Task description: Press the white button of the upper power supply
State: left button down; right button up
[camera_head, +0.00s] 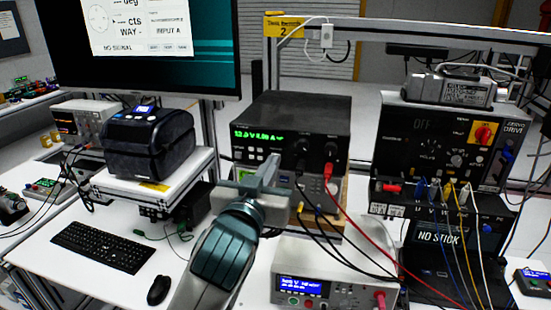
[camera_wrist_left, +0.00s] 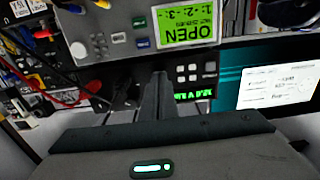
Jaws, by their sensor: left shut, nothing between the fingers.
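The upper power supply (camera_head: 315,118) is a black box with a green lit display; small pale buttons (camera_head: 248,153) sit below the display at its left. In the left wrist view the picture is upside down, and the display (camera_wrist_left: 192,96) and pale buttons (camera_wrist_left: 188,73) show just right of the fingers. My left gripper (camera_head: 269,168) is shut and empty, its fingers pointing at the lower front of the black box. In the left wrist view the shut fingers (camera_wrist_left: 158,82) are close to the buttons; I cannot tell if they touch anything. My right gripper is not in view.
A grey instrument with a green screen (camera_wrist_left: 187,28) is below the black box. A white power supply (camera_head: 330,273) stands in front. Red and black cables (camera_head: 345,215) hang at the right. A label printer (camera_head: 150,142), keyboard (camera_head: 103,247) and mouse (camera_head: 159,290) are at the left.

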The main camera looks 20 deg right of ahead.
pick_arm(q)
jog(key=shift+w+d, duration=0.15)
jog(key=shift+w, duration=0.1)
dwell(0.6)
jog(key=shift+s, duration=0.2)
jog(key=shift+p+v, duration=0.55)
jog(key=shift+v, duration=0.3)
jog(key=p+v, duration=0.3)
jog(key=v, duration=0.4)
jog(key=shift+s+a, duration=0.2)
jog(key=shift+a, duration=0.05)
dwell(0.3)
dwell(0.4)
